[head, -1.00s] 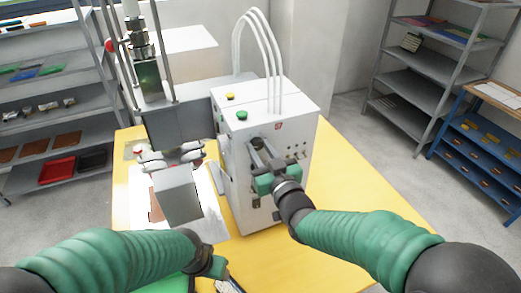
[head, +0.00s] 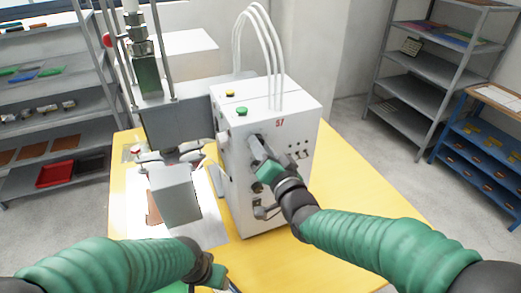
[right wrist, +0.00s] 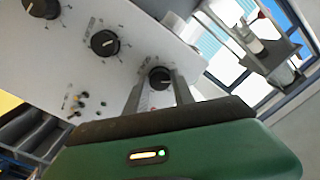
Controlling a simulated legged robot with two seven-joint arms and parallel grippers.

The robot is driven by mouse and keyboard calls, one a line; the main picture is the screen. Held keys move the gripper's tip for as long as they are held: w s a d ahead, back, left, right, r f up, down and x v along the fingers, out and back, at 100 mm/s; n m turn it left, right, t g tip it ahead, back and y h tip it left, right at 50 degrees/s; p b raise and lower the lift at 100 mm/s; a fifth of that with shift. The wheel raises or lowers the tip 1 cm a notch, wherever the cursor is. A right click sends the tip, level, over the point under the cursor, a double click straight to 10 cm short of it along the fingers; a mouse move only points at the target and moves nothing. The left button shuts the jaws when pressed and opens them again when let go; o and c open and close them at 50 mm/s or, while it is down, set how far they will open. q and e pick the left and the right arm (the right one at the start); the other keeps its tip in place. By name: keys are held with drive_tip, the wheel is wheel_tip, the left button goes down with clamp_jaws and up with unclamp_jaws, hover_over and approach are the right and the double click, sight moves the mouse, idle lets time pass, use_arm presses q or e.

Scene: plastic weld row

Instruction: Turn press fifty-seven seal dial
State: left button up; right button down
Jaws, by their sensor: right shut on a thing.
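The press control box (head: 290,140) is white, stands on the yellow table and bears a red number 57. Its front has several black dials: a lower dial (head: 257,187) is bare in the head view. In the right wrist view a middle dial (right wrist: 104,43) and a far dial (right wrist: 40,8) are also bare. My right gripper (head: 257,150) is shut on the uppermost dial (right wrist: 160,77), one finger on each side of its knob. The dial labels are too small to read. My left gripper (head: 213,276) is low at the front, apart from the box; its jaws are unclear.
The press head (head: 178,125) and a grey block (head: 175,195) stand left of the box, over a white sheet (head: 212,225). A green button (head: 241,111) and yellow button (head: 230,94) sit on top.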

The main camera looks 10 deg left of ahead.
drive_tip(key=shift+d+f+m+p, duration=0.1)
drive_tip(key=shift+f+m+p, duration=0.1)
drive_tip(key=shift+m, duration=2.95)
drive_tip(key=shift+f+m+p, duration=0.15)
drive_tip(key=shift+m+p, duration=0.05)
drive_tip(key=shift+m, duration=2.95)
drive_tip(key=shift+f, duration=0.1)
drive_tip(key=c, duration=1.1)
unclamp_jaws()
drive_tip(key=shift+d+r, duration=0.1)
drive_tip(key=shift+r, duration=0.1)
